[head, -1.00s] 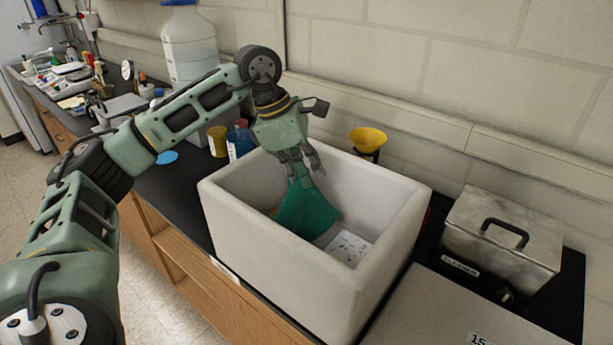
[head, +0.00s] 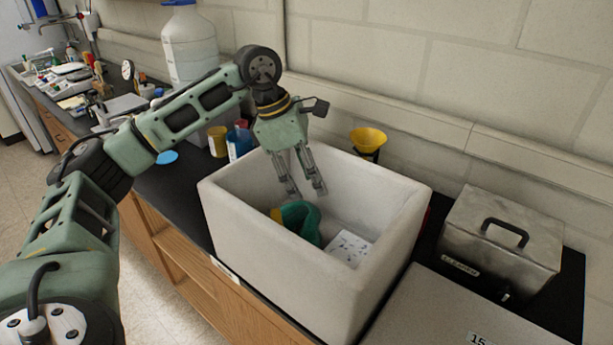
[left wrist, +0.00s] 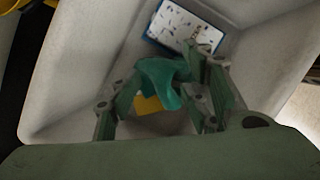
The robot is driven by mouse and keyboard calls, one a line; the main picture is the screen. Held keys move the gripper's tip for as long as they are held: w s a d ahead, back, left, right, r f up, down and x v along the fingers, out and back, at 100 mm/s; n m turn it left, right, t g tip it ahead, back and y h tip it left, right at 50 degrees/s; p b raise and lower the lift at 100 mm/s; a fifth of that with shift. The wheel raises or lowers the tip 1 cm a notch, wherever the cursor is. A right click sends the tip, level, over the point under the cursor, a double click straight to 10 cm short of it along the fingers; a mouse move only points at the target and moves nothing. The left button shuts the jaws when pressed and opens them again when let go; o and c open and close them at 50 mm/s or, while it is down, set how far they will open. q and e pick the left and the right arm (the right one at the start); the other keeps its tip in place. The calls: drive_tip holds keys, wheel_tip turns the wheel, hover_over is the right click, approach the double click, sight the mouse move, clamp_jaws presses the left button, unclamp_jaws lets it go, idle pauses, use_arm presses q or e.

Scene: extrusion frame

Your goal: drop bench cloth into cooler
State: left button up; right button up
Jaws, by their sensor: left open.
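The green bench cloth (head: 302,222) lies crumpled inside the white cooler (head: 280,285), low down towards its left part. My left gripper (head: 307,192) is open above the cloth, with its fingers inside the cooler's opening and apart from the cloth in the head view. In the left wrist view the cloth (left wrist: 161,80) shows between and beyond the spread fingers (left wrist: 163,118). The cooler's inner wall (left wrist: 85,70) surrounds it there. My right gripper is not in view.
A white printed card (head: 348,248) and a yellow item (head: 276,214) also lie in the cooler. A yellow funnel (head: 368,140) stands behind it, a metal lidded box (head: 505,238) to its right. A large jug (head: 190,48) and small containers (head: 218,141) stand behind left.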

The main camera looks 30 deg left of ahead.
use_arm(q)
drive_tip(key=o, duration=0.6)
drive_tip(key=shift+o, duration=0.2)
wheel_tip(320, 180, up, 6)
drive_tip(key=a+g+y+p, duration=0.1)
drive_tip(key=y+p, duration=0.1)
drive_tip(key=p, duration=0.6)
drive_tip(key=shift+s, duration=0.35)
wheel_tip(320, 180, up, 12)
drive_tip(key=a, duration=0.1)
drive_tip(key=shift+s+a+f, duration=0.15)
drive_tip(key=shift+s+a, duration=0.15)
drive_tip(key=shift+s, duration=0.15)
